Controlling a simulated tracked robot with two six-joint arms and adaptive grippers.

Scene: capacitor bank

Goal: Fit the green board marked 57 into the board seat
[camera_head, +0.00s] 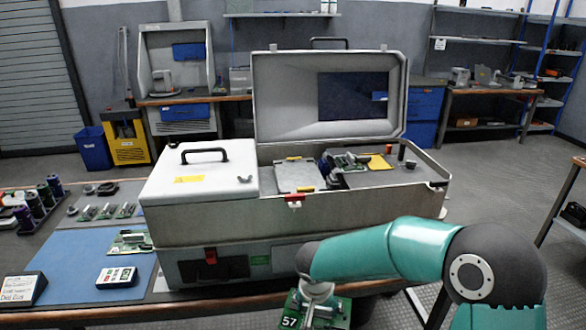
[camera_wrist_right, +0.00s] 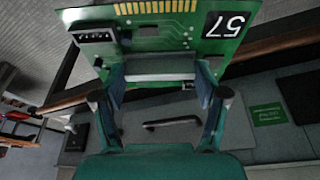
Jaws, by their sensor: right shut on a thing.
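The green board marked 57 (camera_head: 290,321) hangs in my right gripper (camera_head: 317,291) at the bottom of the head view, in front of the bench edge. In the right wrist view the board (camera_wrist_right: 160,38) spans the top, with its 57 label, a dark connector and a row of gold contacts. The fingers of my right gripper (camera_wrist_right: 160,74) are shut on it. The open case (camera_head: 350,213) behind holds green circuit parts (camera_head: 345,161) and a grey plate (camera_head: 295,177). I cannot tell which part is the board seat. My left gripper is not in view.
The case's white lid section (camera_head: 200,190) with a black handle is closed at left; its big lid (camera_head: 328,95) stands open behind. Another green board (camera_head: 130,241) and a small white device (camera_head: 117,277) lie on the blue mat (camera_head: 65,262).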

